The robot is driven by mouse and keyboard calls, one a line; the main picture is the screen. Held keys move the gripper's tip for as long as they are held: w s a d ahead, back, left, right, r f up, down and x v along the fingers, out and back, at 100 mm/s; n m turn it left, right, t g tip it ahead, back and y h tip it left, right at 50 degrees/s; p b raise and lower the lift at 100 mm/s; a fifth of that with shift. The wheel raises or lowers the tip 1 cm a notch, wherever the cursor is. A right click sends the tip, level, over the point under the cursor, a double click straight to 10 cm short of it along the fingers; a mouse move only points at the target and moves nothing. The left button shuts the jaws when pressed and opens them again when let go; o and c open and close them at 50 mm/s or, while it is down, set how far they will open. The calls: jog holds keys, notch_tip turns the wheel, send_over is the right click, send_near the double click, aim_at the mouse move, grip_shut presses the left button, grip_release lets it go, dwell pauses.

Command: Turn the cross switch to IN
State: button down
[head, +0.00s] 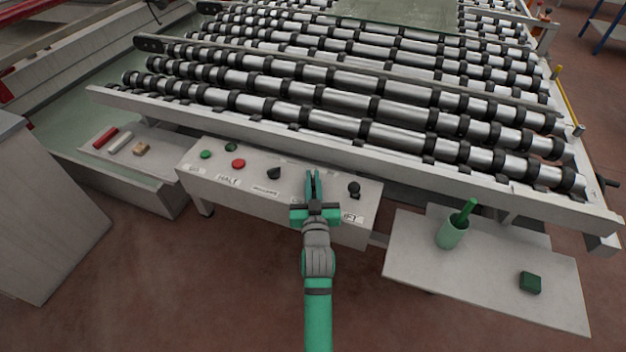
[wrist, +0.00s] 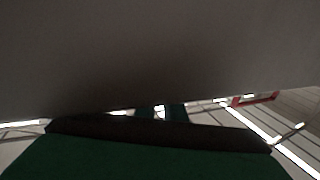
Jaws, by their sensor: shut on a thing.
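The control panel (head: 225,172) is a pale sloping box below the roller bed. My gripper (head: 313,178) is over its right half, with the fingers close together at the place between two black knobs. The cross switch is hidden behind my fingers, and only the start of a label beginning with C shows there. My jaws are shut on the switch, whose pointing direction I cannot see. In the wrist view a plain grey surface fills most of the picture, with a green and black part of my gripper along the bottom.
The panel also has a green button (head: 206,155), a red button (head: 239,163), a black rollers knob (head: 274,173) and another black knob (head: 354,188). A right shelf (head: 480,285) holds a green cup (head: 450,236) and a dark green block (head: 530,283). The roller bed (head: 330,95) lies behind.

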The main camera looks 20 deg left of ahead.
aim_at(280, 197)
jog(key=shift+m+t+h, duration=0.6)
jog(key=shift+m+h, duration=1.3)
jog(key=shift+h, duration=1)
jog(key=shift+m+h, duration=1.3)
jog(key=shift+h, duration=0.7)
jog(key=m+g+h, duration=0.1)
jog(key=m+h, duration=0.1)
jog(key=h, duration=0.1)
jog(key=m+g+h, duration=0.2)
jog(key=h, duration=0.1)
jog(key=shift+m+g+h, duration=0.3)
jog(key=shift+m+h, duration=0.3)
jog(key=shift+h, duration=0.1)
jog(key=shift+f, duration=0.1)
jog(key=c, duration=1.8)
grip_release()
jog(key=shift+c, duration=0.2)
jog(key=shift+s, duration=0.1)
jog(key=v, duration=1)
jog(key=shift+s+a, duration=0.2)
jog(key=shift+a, duration=0.1)
